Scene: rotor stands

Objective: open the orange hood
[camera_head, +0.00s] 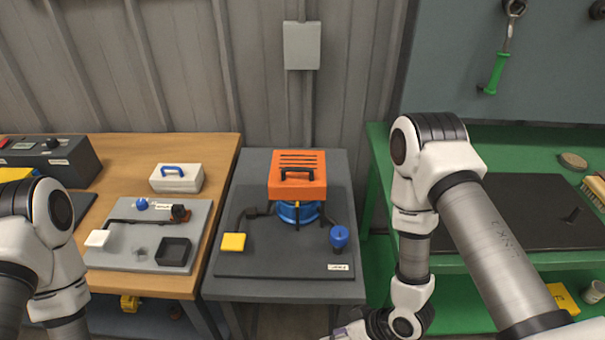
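The orange hood (297,188) is a box-shaped cover with dark slots on top and a black handle (297,174) at its front. It sits level over a blue round part (298,211) on the dark grey stand in the middle. My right arm comes in from the right and bends down to the bottom edge. My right gripper lies at the bottom edge, in front of the stand, with only a small part showing, and its fingers are cut off. My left arm is at the left edge and its gripper is out of view. Neither arm touches the hood.
The grey stand (240,262) also holds a yellow block (233,242) and a blue knob (339,237). A wooden table (222,160) on the left carries a grey board (200,222) and a white box with a blue handle (176,178). A green bench (545,140) stands right.

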